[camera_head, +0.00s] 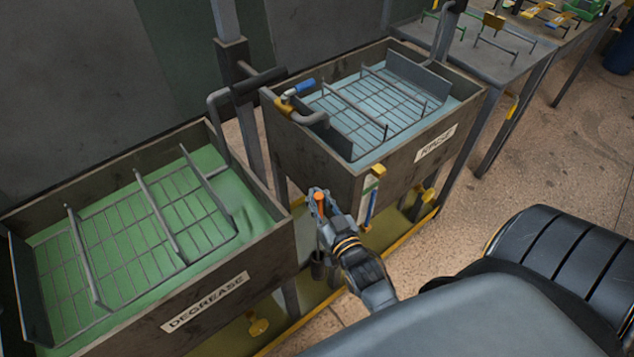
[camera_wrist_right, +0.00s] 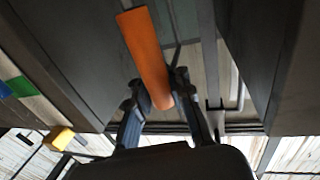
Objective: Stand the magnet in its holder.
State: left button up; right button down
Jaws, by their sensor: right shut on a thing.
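The magnet (camera_head: 319,198) shows as an orange rod-like handle, upright or nearly so, in the gap between the two tanks. My right gripper (camera_head: 318,208) is shut on it. In the right wrist view the orange handle of the magnet (camera_wrist_right: 147,58) runs up from between the fingers of my right gripper (camera_wrist_right: 158,92). The magnet's lower part is mostly hidden by the gripper. A dark upright cylinder (camera_head: 317,264), which looks like the holder, stands just below the gripper. I cannot tell whether the magnet touches it. My left gripper is not in view.
The degrease tank (camera_head: 230,283) with green liquid is at left, the rinse tank (camera_head: 410,165) with blue liquid behind right. Wire racks sit in both. A yellow-edged tray (camera_head: 300,325) lies below them. Open floor (camera_head: 560,150) is at right.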

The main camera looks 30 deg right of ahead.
jog(key=shift+f, duration=0.25)
jog(key=c, duration=1.1)
grip_release()
jog(key=shift+s, duration=0.1)
jog(key=s, duration=0.4)
jog(key=s+a, duration=0.1)
jog(key=s, duration=0.6)
jog(key=shift+s+a+r, duration=0.1)
jog(key=shift+s+a, duration=0.3)
